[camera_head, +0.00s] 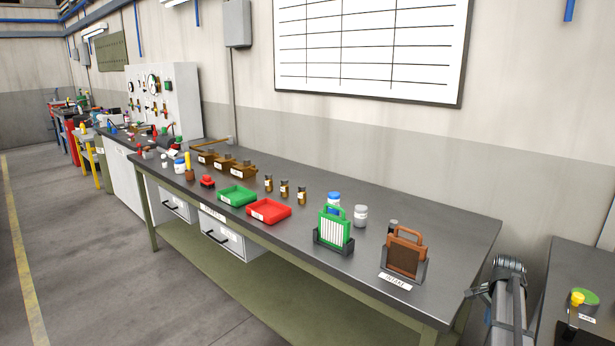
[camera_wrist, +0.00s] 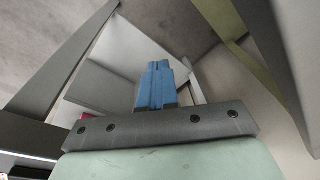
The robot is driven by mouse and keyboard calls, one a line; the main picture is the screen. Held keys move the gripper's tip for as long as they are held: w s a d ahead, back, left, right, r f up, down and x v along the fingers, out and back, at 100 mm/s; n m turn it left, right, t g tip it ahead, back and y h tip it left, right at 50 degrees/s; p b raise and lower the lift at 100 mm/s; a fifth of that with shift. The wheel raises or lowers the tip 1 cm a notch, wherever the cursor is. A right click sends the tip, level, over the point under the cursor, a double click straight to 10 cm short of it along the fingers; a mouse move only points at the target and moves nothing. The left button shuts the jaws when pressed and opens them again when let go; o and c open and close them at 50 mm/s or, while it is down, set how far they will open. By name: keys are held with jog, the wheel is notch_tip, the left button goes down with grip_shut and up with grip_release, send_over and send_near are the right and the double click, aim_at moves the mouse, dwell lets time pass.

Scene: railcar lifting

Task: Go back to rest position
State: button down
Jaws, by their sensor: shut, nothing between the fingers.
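My gripper (camera_wrist: 156,88) shows in the wrist view as two blue fingers pressed together, with nothing between them. They stand out from a dark grey bar with screws. Behind the fingers are blurred pale panels, a grey floor and an olive-green beam, and no object touches the fingertips. In the head view I cannot make out the gripper's fingers. The task names no object.
A long dark workbench (camera_head: 340,262) holds a brown-framed piece in a holder (camera_head: 405,255), a green-framed rack (camera_head: 334,228), a red tray (camera_head: 269,210), a green tray (camera_head: 237,195) and small bottles. A side table (camera_head: 566,260) stands right. Floor at left is clear.

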jog(key=s+d+f+n+g, duration=0.2)
jog(key=f+n, duration=0.5)
jog(key=f, duration=1.2)
jog(key=s+a+f+n+g, duration=0.1)
jog(key=s+a+f, duration=0.4)
jog(key=a, duration=0.4)
jog(key=s+a+f+n+y, duration=0.1)
jog(key=s+a+f+n, duration=0.1)
jog(key=s+a+f, duration=0.5)
jog(key=s+a+f+n+g, duration=0.1)
jog(key=s+a+f, duration=0.2)
jog(key=a, duration=0.8)
jog(key=s+a+f+n+g, duration=0.2)
jog(key=s+a+f, duration=0.1)
jog(key=s+a, duration=0.5)
jog(key=s+a+f+n+g, duration=0.1)
jog(key=s+a+f+n, duration=0.2)
jog(key=s+a, duration=0.5)
jog(key=s, duration=0.7)
jog(key=shift+s+a+n+g, duration=0.2)
jog(key=shift+n+g, duration=0.1)
jog(key=shift+g, duration=0.1)
